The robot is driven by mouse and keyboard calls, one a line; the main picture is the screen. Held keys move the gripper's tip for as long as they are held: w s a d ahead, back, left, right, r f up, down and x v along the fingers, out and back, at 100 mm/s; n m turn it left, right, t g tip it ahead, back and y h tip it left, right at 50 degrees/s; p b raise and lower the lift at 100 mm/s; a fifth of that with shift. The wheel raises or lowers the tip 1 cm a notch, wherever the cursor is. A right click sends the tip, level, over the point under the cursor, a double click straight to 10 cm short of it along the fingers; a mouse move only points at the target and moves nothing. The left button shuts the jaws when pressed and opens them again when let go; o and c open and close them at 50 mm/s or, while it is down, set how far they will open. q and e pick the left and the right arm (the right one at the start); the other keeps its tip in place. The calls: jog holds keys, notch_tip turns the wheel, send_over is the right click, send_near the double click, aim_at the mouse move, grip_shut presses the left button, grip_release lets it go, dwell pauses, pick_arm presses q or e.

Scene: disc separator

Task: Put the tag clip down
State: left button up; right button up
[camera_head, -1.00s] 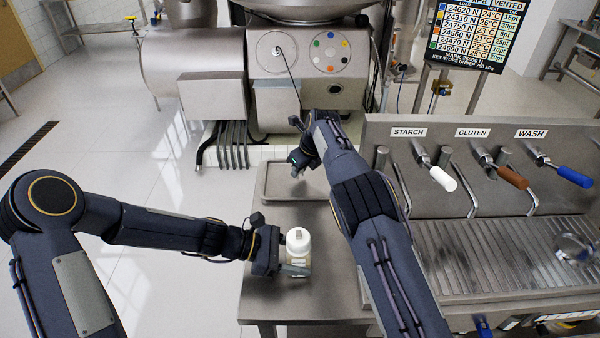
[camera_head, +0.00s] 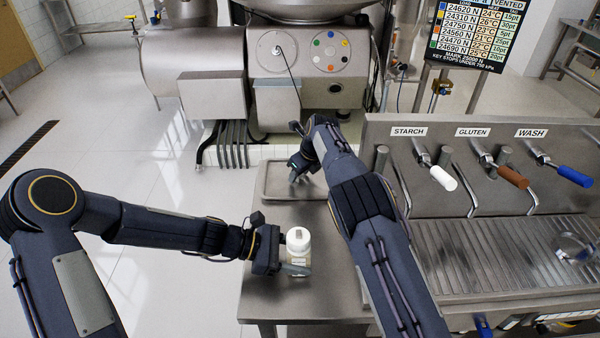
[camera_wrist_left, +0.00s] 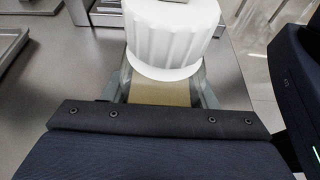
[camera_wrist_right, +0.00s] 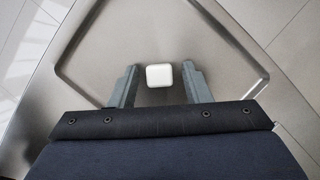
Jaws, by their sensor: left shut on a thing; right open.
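A small white block (camera_wrist_right: 159,75), which I take to be the tag clip, lies on the metal tray (camera_wrist_right: 95,85) in the right wrist view. My right gripper (camera_wrist_right: 161,86) is open, with one finger on each side of the block and a visible gap to each. In the head view the right gripper (camera_head: 298,178) is low over the tray (camera_head: 268,184), and the block cannot be made out. My left gripper (camera_head: 294,270) is shut on a bottle (camera_head: 298,245) with a white ribbed cap (camera_wrist_left: 172,35), upright at the table.
The steel table (camera_head: 262,300) is bare around the bottle. A sink unit with STARCH, GLUTEN and WASH taps (camera_head: 440,178) stands to the right, with a grooved drain board (camera_head: 480,255). The separator machine (camera_head: 300,60) stands behind the tray.

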jog(key=v, duration=0.7)
jog(key=shift+r, duration=0.25)
pick_arm(q)
jog(key=o, duration=1.9)
jog(key=shift+o, duration=0.2)
jog(key=shift+a+p, duration=0.55)
jog(key=shift+a, duration=1.25)
jog(key=shift+a+p, duration=0.55)
jog(key=shift+a, duration=2.2)
pick_arm(e)
notch_tip(320, 180, up, 2)
jog(key=shift+r, duration=0.1)
